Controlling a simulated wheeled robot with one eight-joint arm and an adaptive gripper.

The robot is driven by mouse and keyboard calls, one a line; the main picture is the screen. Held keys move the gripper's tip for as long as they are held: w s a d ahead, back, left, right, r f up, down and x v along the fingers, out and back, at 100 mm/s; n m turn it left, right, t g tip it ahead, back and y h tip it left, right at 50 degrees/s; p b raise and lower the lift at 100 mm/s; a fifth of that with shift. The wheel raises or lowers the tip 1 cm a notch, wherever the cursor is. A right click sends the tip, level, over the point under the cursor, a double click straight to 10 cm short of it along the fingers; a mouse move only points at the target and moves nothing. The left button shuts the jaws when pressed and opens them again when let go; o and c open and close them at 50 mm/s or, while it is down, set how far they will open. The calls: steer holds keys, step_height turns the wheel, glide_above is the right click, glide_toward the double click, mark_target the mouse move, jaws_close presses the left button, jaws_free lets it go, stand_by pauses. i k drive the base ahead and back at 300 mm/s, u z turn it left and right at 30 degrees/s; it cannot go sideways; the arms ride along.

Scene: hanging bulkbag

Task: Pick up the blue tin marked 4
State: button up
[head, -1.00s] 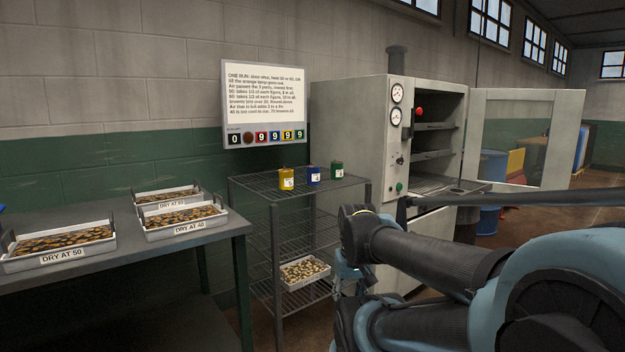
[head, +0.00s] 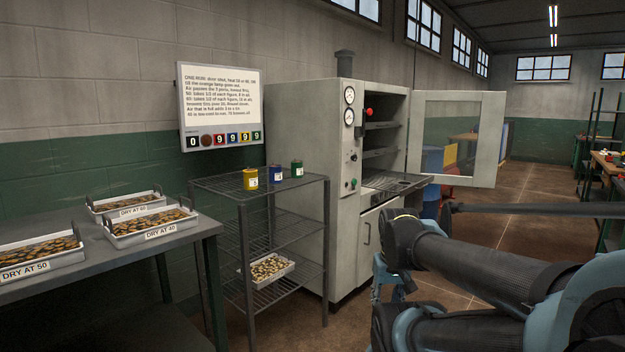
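A blue tin (head: 275,172) stands upright on the top shelf of the wire rack, between a yellow tin (head: 250,179) and a green tin (head: 297,168). The tins carry small pale labels; the mark on the blue one is too small to read. My arm is at the lower right, well to the right of the rack. A blue part at its lower end, seemingly my gripper (head: 392,287), is apart from the tins and partly hidden behind the arm; its fingers cannot be made out.
The wire rack (head: 237,238) holds a tray of pieces (head: 266,270) on a lower shelf. A table (head: 205,230) with labelled trays stands at left. An oven cabinet (head: 333,150) has its door (head: 458,138) swung open at right. A notice board (head: 220,105) hangs behind.

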mark_target(275, 173)
steer(key=z, duration=0.55)
steer(key=k, duration=0.8)
steer(key=z, duration=0.4)
steer(key=i, duration=1.15)
steer(key=u, duration=1.1)
steer(key=i, duration=0.9)
steer(key=u, duration=0.35)
